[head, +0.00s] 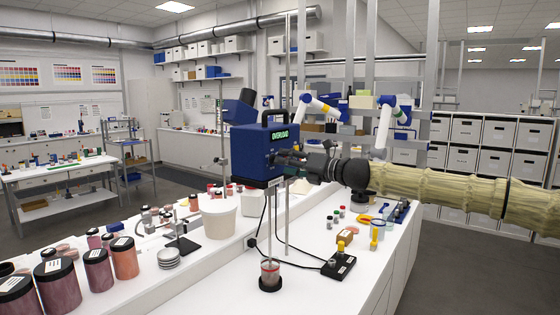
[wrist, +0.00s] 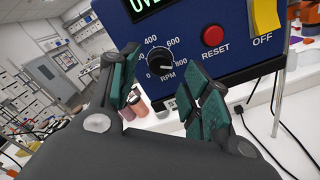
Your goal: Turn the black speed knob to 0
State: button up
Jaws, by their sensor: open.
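The blue stirrer (head: 258,150) stands on a pole above the white bench, its green display reading OVERLOAD in the head view. In the wrist view its front panel carries the black speed knob (wrist: 160,60), ringed by white numbers including 400, 600 and 800, with RPM below. A pale mark on the knob seems to point lower right, near 800. My gripper (head: 287,157) is at the panel, open and empty. In the wrist view its green-padded fingers (wrist: 161,62) stand either side of the knob, apparently apart from it.
A red RESET button (wrist: 212,35) and a yellow tab (wrist: 265,16) by OFF are right of the knob. Below the stirrer is a beaker with red contents (head: 270,272). A white tub (head: 219,220) and pigment jars (head: 124,258) stand left on the bench. Black cables hang nearby.

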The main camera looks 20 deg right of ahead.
jog(key=shift+p+x, duration=0.35)
jog(key=shift+x, duration=1.15)
jog(key=c, duration=1.1)
